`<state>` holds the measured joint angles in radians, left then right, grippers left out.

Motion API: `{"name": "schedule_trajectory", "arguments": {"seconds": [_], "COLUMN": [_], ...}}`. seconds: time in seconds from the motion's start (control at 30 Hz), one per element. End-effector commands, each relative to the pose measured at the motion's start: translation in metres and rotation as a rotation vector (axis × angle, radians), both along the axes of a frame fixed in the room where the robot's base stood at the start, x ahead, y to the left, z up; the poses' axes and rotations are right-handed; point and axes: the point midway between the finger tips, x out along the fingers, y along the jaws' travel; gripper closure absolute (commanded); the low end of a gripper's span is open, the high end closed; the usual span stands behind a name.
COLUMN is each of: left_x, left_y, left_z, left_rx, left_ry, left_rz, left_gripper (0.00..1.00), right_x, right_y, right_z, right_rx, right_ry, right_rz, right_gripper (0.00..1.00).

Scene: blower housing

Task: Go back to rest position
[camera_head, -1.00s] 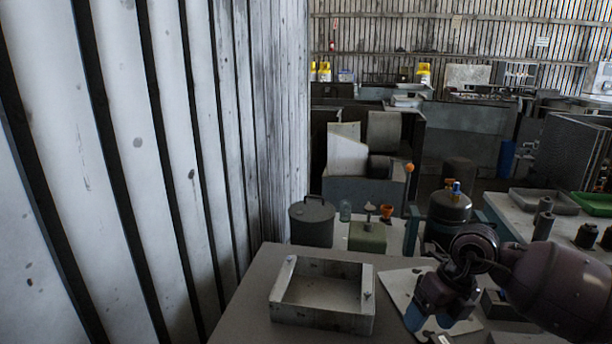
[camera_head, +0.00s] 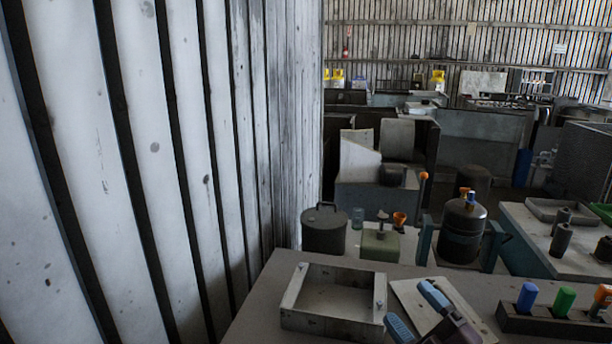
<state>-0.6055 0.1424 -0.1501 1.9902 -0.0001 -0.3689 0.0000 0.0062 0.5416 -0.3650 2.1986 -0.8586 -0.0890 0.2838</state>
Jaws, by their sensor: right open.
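My right gripper (camera_head: 417,312) is at the bottom edge of the head view, right of centre. Its two blue-tipped fingers are apart and I see nothing between them. It appears over or in front of a pale flat plate (camera_head: 408,288) on the grey table (camera_head: 262,312); I cannot tell its height above it. A grey open-topped rectangular housing (camera_head: 334,322) sits on the table just left of the gripper, apart from it. Most of my right arm is out of the picture. My left gripper is not in view.
A dark block (camera_head: 545,326) with blue, green and orange handles stands at the table's right. Behind the table are a dark lidded pot (camera_head: 325,232), a green box (camera_head: 380,246) and a dark tank (camera_head: 463,230). A ribbed wall (camera_head: 150,170) closes the left side.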

Motion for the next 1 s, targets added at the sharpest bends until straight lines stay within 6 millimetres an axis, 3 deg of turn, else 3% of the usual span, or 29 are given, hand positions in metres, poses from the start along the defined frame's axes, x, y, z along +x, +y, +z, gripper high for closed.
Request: {"name": "schedule_trajectory", "arguments": {"seconds": [0.27, 0.5, 0.7, 1.0], "left_x": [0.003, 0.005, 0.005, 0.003], "left_y": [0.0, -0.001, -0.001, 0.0], "left_z": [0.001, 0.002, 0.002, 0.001], "left_rx": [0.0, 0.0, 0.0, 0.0], "left_ry": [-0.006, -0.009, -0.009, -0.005], "left_rz": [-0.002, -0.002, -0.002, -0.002], "left_gripper": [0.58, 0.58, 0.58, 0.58], "right_x": [-0.019, -0.075, -0.136, -0.196], "right_y": [-0.072, -0.114, -0.124, -0.119], "right_z": [-0.056, -0.128, -0.175, -0.204], "right_rx": [0.299, 0.472, 0.551, 0.591], "right_ry": [0.382, 0.797, 1.133, 1.432], "right_rz": [-0.408, -0.7, -0.856, -0.944], "right_gripper": [0.27, 0.27, 0.27, 0.27]}}
